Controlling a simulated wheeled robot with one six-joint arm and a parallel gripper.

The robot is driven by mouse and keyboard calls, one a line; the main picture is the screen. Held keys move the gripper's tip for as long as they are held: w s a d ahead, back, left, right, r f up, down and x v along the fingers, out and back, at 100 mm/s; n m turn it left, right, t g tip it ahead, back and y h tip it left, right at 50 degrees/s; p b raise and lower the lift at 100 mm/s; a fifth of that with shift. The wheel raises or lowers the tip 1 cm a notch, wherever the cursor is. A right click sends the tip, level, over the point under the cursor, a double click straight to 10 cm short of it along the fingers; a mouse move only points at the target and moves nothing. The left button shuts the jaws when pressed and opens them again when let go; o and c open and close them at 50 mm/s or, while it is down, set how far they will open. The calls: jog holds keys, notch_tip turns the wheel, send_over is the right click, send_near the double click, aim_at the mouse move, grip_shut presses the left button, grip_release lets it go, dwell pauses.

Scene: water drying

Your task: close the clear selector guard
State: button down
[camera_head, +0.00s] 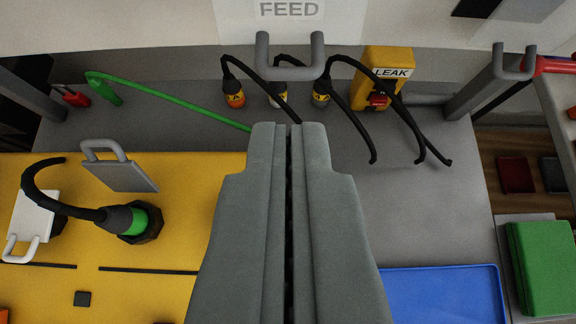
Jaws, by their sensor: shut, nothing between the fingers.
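My gripper (289,130) is shut and empty, with its two grey fingers side by side in the middle of the view. I cannot make out a clear selector guard in this view. The fingers hide part of the bench behind them. A grey U-shaped handle (290,72) stands just beyond the fingertips, below the FEED label (289,10). Whether this handle belongs to the guard cannot be told.
A yellow panel (190,215) at left carries a green-ringed connector (132,220) with a black cable, and grey and white plates with handles. Several black cables hang beyond the fingertips. A yellow LEAK box (390,62) stands behind. A blue tray (450,290) lies right.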

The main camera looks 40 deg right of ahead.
aim_at(289, 73)
jog(key=shift+x, duration=3)
jog(key=shift+f, duration=0.1)
jog(key=x, duration=0.5)
jog(key=shift+s+a+f, duration=0.1)
jog(key=shift+f, duration=0.15)
jog(key=shift+r, duration=0.15)
